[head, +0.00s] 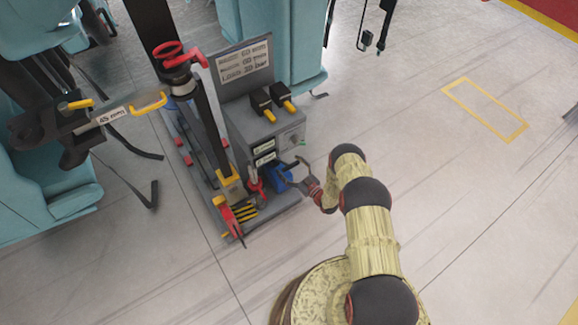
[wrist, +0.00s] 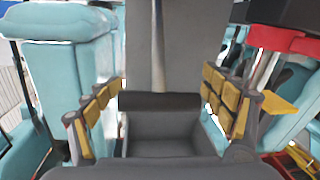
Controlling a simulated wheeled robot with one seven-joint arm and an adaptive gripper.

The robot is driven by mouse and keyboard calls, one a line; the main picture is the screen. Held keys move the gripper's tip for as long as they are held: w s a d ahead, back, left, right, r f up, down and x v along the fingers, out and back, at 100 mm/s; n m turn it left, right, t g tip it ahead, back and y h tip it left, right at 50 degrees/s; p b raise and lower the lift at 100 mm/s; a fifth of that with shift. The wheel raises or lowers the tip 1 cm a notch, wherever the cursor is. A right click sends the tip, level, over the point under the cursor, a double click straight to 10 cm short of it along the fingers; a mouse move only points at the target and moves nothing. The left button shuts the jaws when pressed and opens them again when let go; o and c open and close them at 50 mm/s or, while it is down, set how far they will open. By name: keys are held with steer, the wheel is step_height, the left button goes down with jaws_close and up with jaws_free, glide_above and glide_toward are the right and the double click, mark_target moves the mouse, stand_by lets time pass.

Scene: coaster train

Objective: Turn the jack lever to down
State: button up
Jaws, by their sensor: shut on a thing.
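A tall jack-like unit with a black post (head: 211,122) stands on the grey base. At its foot is a red lever-like part (head: 231,221) beside yellow-and-black stripes. I cannot tell for sure which part is the jack lever. My gripper (head: 298,170) is low at the right front of the unit, close to a blue part (head: 280,179). In the wrist view my gripper (wrist: 160,82) has its yellow-padded fingers spread well apart, with grey surfaces between and behind them. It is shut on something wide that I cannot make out.
A grey control box (head: 262,125) carries two black blocks with yellow handles (head: 276,104) and a text sign (head: 244,65). A red handwheel (head: 168,54) tops the unit. Teal seats (head: 275,40) stand behind and left.

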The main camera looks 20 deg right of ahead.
steer(key=shift+c, duration=0.9)
steer(key=s+d+f, duration=0.1)
steer(key=s+f, duration=0.3)
steer(key=f, duration=0.6)
steer(key=shift+s+d, duration=0.15)
steer(key=shift+s, duration=0.05)
steer(key=o, duration=1.6)
steer(key=shift+w+r, duration=0.1)
steer(key=shift+o, duration=0.4)
